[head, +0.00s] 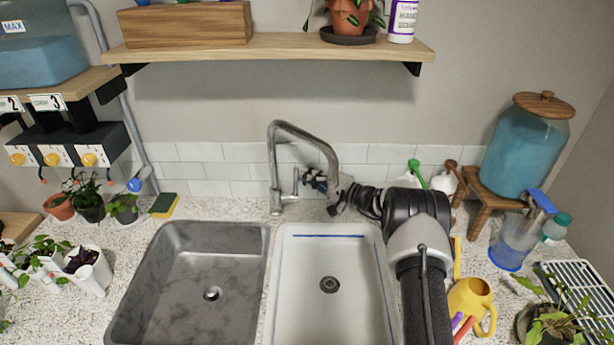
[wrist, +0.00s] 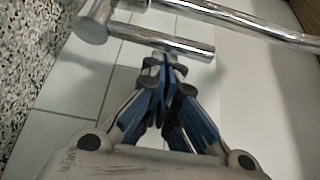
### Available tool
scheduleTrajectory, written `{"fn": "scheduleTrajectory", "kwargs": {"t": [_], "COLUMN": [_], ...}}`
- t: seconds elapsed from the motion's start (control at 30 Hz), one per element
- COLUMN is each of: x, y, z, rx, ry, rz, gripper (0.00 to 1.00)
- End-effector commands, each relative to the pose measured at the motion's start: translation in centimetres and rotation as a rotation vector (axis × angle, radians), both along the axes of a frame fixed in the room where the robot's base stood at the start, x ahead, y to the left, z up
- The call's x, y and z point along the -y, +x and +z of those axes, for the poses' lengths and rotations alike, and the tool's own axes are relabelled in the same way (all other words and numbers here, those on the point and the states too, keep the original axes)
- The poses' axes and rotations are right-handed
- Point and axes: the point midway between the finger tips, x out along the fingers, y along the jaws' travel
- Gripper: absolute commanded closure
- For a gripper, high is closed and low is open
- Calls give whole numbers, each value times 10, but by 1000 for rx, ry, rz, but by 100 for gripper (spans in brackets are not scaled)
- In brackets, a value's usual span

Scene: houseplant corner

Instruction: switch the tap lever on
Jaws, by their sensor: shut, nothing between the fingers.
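The chrome tap (head: 273,170) stands behind the two sinks, with its spout arching to the right. Its lever (head: 296,181) is a short bar that stands upright beside the tap column. In the wrist view the lever (wrist: 185,45) crosses just beyond my fingertips. My gripper (head: 308,176) is at the right of the lever, below the spout's arch. In the wrist view my gripper (wrist: 166,62) is shut and empty, its tips very close to the lever; I cannot tell whether they touch. The spout (wrist: 255,22) runs across the upper right there.
A grey sink (head: 185,285) and a white sink (head: 305,270) lie in front of the tap. A shelf (head: 270,46) hangs above. A sponge (head: 163,206) lies left. A yellow watering can (head: 472,299) and a blue-filled dispenser (head: 525,150) stand right.

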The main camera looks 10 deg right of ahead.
Motion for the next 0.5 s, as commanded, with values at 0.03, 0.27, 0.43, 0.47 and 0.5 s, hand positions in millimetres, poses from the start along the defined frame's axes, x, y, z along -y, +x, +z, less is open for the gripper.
{"fn": "scheduleTrajectory", "kwargs": {"t": [0.03, 0.27, 0.43, 0.47, 0.5], "x": [0, 0, -1, -1, -1], "y": [0, -2, -4, -4, -4], "z": [0, 1, 2, 2, 2], "rx": [0, 0, 1, 1, 0], "ry": [0, 0, 1, 1, 0], "rz": [0, 0, 0, 0, 0], "gripper": [100, 100, 100, 100, 100]}}
